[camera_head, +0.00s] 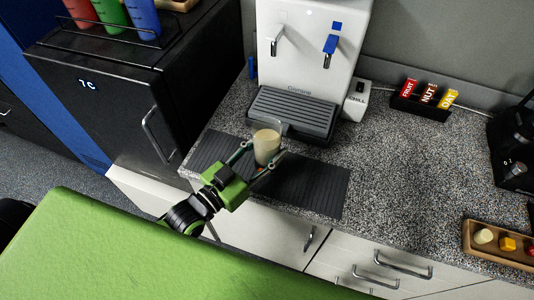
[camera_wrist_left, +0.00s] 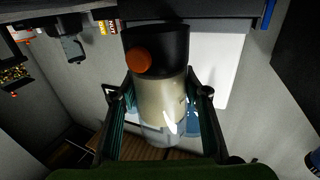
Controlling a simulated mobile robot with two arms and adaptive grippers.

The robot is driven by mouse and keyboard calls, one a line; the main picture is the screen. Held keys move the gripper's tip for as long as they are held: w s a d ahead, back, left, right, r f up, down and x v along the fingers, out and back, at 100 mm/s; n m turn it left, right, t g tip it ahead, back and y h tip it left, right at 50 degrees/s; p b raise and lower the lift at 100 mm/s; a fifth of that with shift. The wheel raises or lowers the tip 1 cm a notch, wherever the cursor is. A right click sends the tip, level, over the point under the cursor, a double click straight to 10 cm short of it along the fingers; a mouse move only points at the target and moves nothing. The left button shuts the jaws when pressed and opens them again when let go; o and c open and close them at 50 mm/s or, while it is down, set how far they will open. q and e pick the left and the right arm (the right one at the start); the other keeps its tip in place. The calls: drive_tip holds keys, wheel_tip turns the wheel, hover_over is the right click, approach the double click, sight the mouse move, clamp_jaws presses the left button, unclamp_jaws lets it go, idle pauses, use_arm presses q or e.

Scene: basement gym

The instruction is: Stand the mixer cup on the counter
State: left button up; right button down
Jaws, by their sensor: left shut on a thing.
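The mixer cup (camera_head: 267,145) is a clear cup with a pale beige content, at the counter's front edge in the head view. In the left wrist view the cup (camera_wrist_left: 163,100) shows a black end with an orange-red button, and this view looks upside down. My left gripper (camera_head: 262,160) is shut on the cup, with one finger on each side. The cup looks about upright over the dark ribbed mat (camera_head: 312,189) on the speckled counter (camera_head: 400,190). I cannot tell whether its base touches the mat. My right gripper is not in view.
A white dispenser (camera_head: 305,75) with a drip tray (camera_head: 292,112) stands behind the cup. A black fridge (camera_head: 120,105) is at left, with a bottle rack on top. Small labelled boxes (camera_head: 428,95) and a wooden tray (camera_head: 500,250) are at right. The counter's middle is clear.

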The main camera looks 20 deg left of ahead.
sight(267, 156)
use_arm(q)
drive_tip(key=shift+w+f, duration=0.2)
drive_tip(key=shift+f, duration=1.4)
drive_tip(key=shift+f, duration=0.2)
drive_tip(key=o, duration=1.5)
drive_tip(key=shift+c, duration=0.2)
drive_tip(key=shift+s+r, duration=0.1)
